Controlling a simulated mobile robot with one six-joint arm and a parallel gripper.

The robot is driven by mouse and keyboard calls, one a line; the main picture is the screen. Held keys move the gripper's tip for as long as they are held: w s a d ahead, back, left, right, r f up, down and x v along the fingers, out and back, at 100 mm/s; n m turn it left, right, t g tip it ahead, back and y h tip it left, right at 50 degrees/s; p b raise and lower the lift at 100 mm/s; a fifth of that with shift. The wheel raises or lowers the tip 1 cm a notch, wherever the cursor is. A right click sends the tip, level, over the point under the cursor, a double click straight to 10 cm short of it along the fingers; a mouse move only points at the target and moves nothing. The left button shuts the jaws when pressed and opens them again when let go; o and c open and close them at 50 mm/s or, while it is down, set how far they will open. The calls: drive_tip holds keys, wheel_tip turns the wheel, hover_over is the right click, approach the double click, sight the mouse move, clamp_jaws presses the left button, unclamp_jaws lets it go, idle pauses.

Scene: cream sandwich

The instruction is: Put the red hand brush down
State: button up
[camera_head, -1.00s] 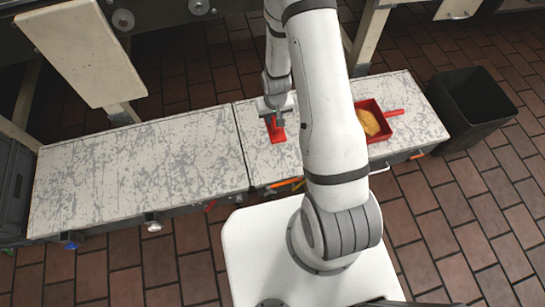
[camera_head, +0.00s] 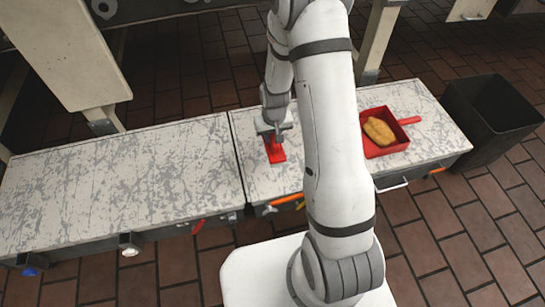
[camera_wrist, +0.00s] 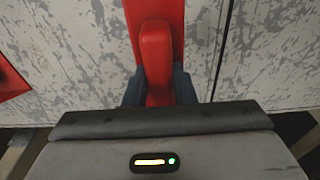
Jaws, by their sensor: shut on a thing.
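The red hand brush (camera_head: 275,152) is at the left end of the right-hand worn white bench top (camera_head: 300,108), partly hidden by my gripper. My gripper (camera_head: 272,130) is above it and shut on it. In the wrist view the brush's red handle (camera_wrist: 156,55) runs between the two dark fingers of my gripper (camera_wrist: 158,88). The brush looks low over the bench top or touching it; I cannot tell which.
A red dustpan (camera_head: 390,146) with a tan bread-like piece (camera_head: 379,131) lies right of my arm. A black bin (camera_head: 490,115) stands past the bench's right end. The left bench top (camera_head: 120,185) is bare. A seam separates the two tops.

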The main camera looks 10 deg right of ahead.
wheel_tip(320, 180, down, 8)
drive_tip(key=shift+r+b, duration=0.15)
drive_tip(key=shift+b, duration=1.1)
drive_tip(key=o, duration=0.9)
